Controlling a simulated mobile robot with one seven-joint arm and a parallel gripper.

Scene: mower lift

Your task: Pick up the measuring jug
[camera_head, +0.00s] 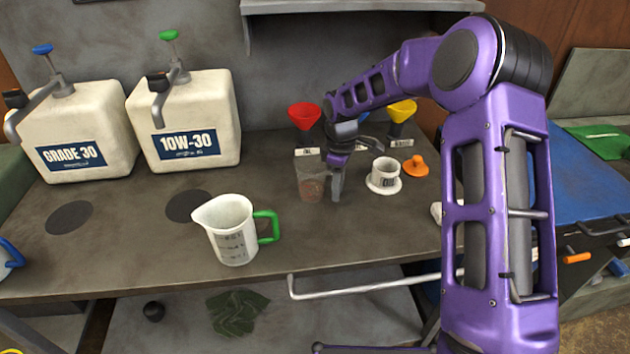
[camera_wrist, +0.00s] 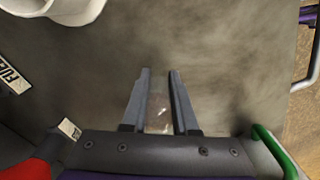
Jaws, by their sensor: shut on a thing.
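The measuring jug (camera_head: 228,232) is white and translucent with dark markings. It stands upright on the bench with its green handle (camera_head: 268,226) to the right. The handle also shows at the lower right of the wrist view (camera_wrist: 273,150). My gripper (camera_head: 337,188) is low over the bench, behind and to the right of the jug, apart from it. Beside it is a clear container (camera_head: 310,180) with brownish contents. In the wrist view, my gripper (camera_wrist: 158,75) has something see-through between its fingers, seemingly this clear container; its outline is unclear.
A white cup on a saucer (camera_head: 383,188) and an orange cap (camera_head: 415,166) are right of my gripper. Red (camera_head: 304,115) and yellow (camera_head: 402,110) funnels stand behind. Two white oil jugs (camera_head: 192,120) stand at the back left. The bench front (camera_head: 330,240) is clear.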

